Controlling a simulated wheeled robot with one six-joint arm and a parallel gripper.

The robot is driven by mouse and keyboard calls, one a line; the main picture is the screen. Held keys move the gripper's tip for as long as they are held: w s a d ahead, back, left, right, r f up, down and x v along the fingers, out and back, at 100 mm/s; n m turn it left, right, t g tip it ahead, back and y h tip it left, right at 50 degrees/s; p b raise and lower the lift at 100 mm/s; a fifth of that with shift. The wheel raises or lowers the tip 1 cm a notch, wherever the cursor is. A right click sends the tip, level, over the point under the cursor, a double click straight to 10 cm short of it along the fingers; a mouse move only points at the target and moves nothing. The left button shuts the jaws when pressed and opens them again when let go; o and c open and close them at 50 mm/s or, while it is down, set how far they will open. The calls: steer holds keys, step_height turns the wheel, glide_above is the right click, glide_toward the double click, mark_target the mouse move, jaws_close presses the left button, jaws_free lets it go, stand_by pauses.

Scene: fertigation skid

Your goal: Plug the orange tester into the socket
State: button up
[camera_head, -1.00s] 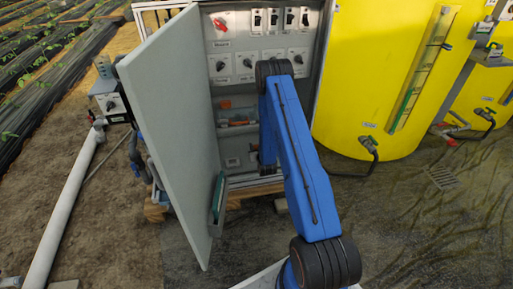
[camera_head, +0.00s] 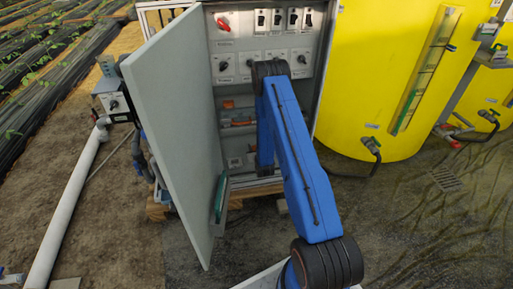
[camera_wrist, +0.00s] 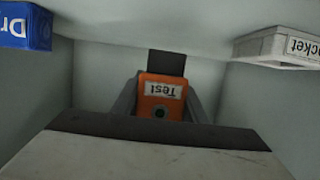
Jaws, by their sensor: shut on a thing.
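The orange tester (camera_wrist: 161,98) shows in the wrist view with an upside-down "Test" label and a dark round spot on its face. My gripper (camera_wrist: 161,108) is shut on it, with a grey finger on each side. The white socket housing (camera_wrist: 281,47), its label partly cut off and ending in "ocket", is at the upper right of the wrist view, apart from the tester. Its opening cannot be made out. In the head view my blue arm reaches into the open cabinet and hides the gripper and tester.
A blue block (camera_wrist: 25,25) marked "Dr" is at the wrist view's upper left. The open cabinet door (camera_head: 178,125) stands left of my arm, with a green-edged pocket (camera_head: 219,198) on it. Switches (camera_head: 222,64) line the panel above. A yellow tank (camera_head: 385,80) stands right.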

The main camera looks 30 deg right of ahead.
steer(key=shift+w+a+r, duration=0.1)
steer(key=shift+w+a, duration=0.35)
steer(key=shift+a, duration=1.6)
steer(key=shift+w+a, duration=0.45)
steer(key=shift+a, duration=1.6)
steer(key=shift+w+a+r, duration=0.1)
steer(key=shift+w+a, duration=0.35)
steer(key=shift+a, duration=1.6)
steer(key=shift+a, duration=0.1)
steer(key=shift+f, duration=0.35)
steer(key=shift+f, duration=0.3)
steer(key=shift+f, duration=0.2)
steer(key=shift+f, duration=0.3)
steer(key=shift+f, duration=0.25)
